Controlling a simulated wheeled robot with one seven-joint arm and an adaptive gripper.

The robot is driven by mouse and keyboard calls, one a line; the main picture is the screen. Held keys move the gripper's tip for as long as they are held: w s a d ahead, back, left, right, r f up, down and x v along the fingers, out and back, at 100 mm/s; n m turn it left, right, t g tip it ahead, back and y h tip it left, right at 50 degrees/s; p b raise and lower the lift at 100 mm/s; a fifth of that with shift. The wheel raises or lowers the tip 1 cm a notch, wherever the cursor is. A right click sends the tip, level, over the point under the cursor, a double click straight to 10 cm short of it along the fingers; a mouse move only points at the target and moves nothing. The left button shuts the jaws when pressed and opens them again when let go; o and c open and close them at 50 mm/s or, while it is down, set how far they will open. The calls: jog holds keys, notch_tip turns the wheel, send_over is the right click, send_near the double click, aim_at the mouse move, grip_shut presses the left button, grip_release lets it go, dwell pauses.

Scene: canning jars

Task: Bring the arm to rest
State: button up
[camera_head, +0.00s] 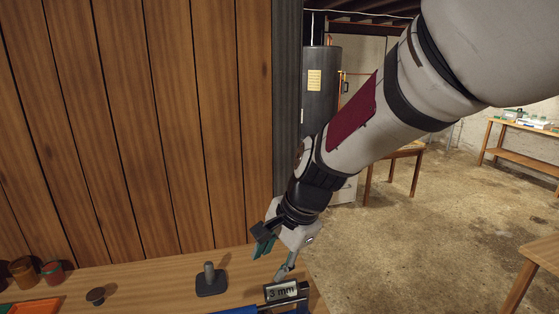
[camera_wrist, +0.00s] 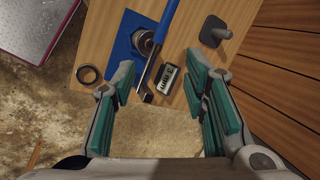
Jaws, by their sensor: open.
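My arm reaches down from the upper right in the head view, and my gripper (camera_head: 276,262) hangs over the right end of a wooden bench (camera_head: 150,278). In the wrist view my gripper (camera_wrist: 160,112) is open, with its two green-padded fingers wide apart and nothing between them. Beyond the fingertips, a small label block (camera_wrist: 168,79) reading "3 mm" lies on the bench. It also shows in the head view (camera_head: 281,291).
A blue-handled tool (camera_wrist: 166,22) lies over a blue mat (camera_wrist: 122,45), near a black ring (camera_wrist: 88,73). A dark post on a base (camera_head: 210,281) stands left of the gripper. Jars (camera_head: 52,272) and an orange tray (camera_head: 38,306) sit far left. A plank wall (camera_head: 150,130) rises behind.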

jog(key=s+d+r+n+t+h, duration=0.1)
jog(key=s+d+r+n+h, duration=0.1)
jog(key=s+d+r+n, duration=0.3)
jog(key=s+d+r+n+t+h, duration=0.1)
jog(key=s+d+r+n, duration=0.3)
jog(key=s+d, duration=1)
jog(key=shift+d+r+n+t+h, duration=0.4)
jog(key=shift+d+r+t, duration=0.2)
jog(key=shift+d+r, duration=0.15)
jog(key=shift+w, duration=0.1)
dwell(0.4)
